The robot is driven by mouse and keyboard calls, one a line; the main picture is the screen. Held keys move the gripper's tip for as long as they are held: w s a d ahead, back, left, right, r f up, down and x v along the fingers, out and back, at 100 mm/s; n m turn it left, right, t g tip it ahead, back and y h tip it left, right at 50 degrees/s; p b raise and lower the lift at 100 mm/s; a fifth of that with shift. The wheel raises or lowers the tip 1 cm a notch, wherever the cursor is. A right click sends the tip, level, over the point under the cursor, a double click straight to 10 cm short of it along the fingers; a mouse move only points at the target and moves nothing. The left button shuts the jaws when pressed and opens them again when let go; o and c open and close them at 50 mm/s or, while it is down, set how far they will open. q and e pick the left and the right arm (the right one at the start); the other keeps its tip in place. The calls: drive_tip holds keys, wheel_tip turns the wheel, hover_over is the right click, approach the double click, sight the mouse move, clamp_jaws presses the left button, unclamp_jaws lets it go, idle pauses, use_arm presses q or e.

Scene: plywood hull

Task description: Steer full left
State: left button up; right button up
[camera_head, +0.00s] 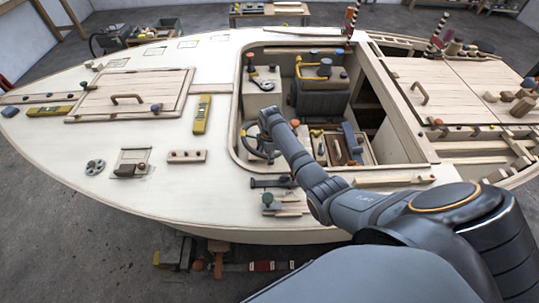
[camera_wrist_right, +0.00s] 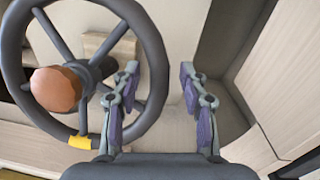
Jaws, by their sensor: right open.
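The dark grey steering wheel (camera_wrist_right: 153,50) fills the left of the right wrist view. It has spokes, an orange-brown knob (camera_wrist_right: 55,89) near its middle and a yellow mark (camera_wrist_right: 80,142) low on the rim. In the head view the wheel (camera_head: 246,146) is at the left side of the cockpit, partly hidden by my right arm. My right gripper (camera_wrist_right: 160,82) is open. Its left finger overlaps the wheel's inside, its right finger is outside, and the rim's right side shows between them. I cannot tell whether either finger touches the rim. My left gripper is not in view.
The cockpit opening's wooden edge (camera_head: 236,110) surrounds the wheel. A dark engine box (camera_head: 318,98) stands beyond it, and a tray of tools (camera_head: 343,148) lies to the right. Yellow tools (camera_head: 202,114) and small parts lie on the deck. Pale panels stand right of the gripper.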

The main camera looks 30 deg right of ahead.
clamp_jaws()
idle(0.3)
